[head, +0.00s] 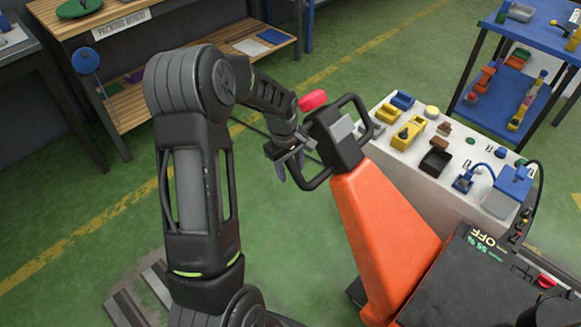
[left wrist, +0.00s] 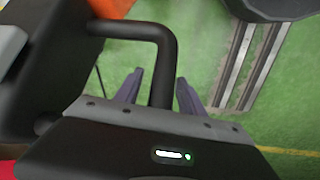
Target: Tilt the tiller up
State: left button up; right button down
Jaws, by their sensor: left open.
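The tiller has an orange arm (head: 385,235) that slants up and left from the black truck body to a black head (head: 337,137) with looped handles on both sides. A red piece (head: 313,100) shows at the head's far end. My left gripper (head: 282,172) is at the handle loop on the near left side. In the left wrist view, the open fingers (left wrist: 158,92) stand on either side of the black handle bar (left wrist: 164,60), with gaps visible. Part of the loop is hidden behind the gripper body. My right gripper is not in view.
A white table (head: 400,165) with colored parts stands right behind the tiller. A blue shelf cart (head: 470,75) is at the upper right, and a wooden packing bench (head: 130,110) at the upper left. Green floor (head: 90,220) is clear at left; metal rails (head: 155,285) lie below.

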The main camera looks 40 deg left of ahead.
pick_arm(q)
jog(key=shift+c, duration=0.6)
grip_shut()
dwell(0.8)
